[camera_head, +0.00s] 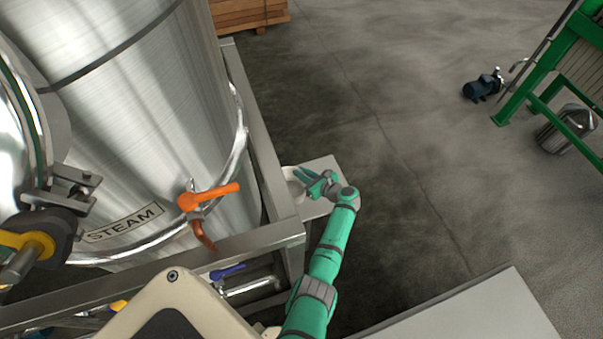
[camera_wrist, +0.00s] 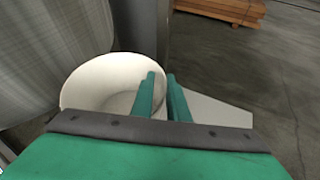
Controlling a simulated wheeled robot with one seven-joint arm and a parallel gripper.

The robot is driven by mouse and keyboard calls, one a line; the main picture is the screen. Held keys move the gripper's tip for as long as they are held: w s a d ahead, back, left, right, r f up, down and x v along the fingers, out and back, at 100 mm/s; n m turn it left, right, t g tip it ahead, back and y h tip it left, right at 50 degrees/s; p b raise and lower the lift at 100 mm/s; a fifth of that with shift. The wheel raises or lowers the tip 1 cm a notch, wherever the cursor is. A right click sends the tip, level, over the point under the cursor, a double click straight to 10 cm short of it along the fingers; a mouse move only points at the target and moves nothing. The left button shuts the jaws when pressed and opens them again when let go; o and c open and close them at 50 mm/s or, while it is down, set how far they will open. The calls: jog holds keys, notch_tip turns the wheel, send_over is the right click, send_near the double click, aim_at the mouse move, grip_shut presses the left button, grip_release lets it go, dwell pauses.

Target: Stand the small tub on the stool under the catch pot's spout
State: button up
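The small tub (camera_head: 291,174) is white, round and open-topped. It appears upright at the left side of the pale stool top (camera_head: 330,168), beside the steel frame; I cannot tell whether it rests on the stool. In the wrist view the tub (camera_wrist: 88,82) fills the left centre, with the stool (camera_wrist: 218,111) to its right. My gripper (camera_head: 314,183) is at the tub's right side. In the wrist view my gripper (camera_wrist: 165,92) has one finger inside the rim and one outside, close together on the wall. The catch pot and its spout cannot be clearly identified.
A large steel tank (camera_head: 150,110) marked STEAM stands left, inside a steel frame (camera_head: 262,150). An orange-handled valve (camera_head: 210,196) with a short copper outlet (camera_head: 203,236) projects from it. A blue-handled valve (camera_head: 228,271) sits lower.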

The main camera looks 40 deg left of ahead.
jog(key=shift+o, duration=1.2)
jog(key=v, duration=1.2)
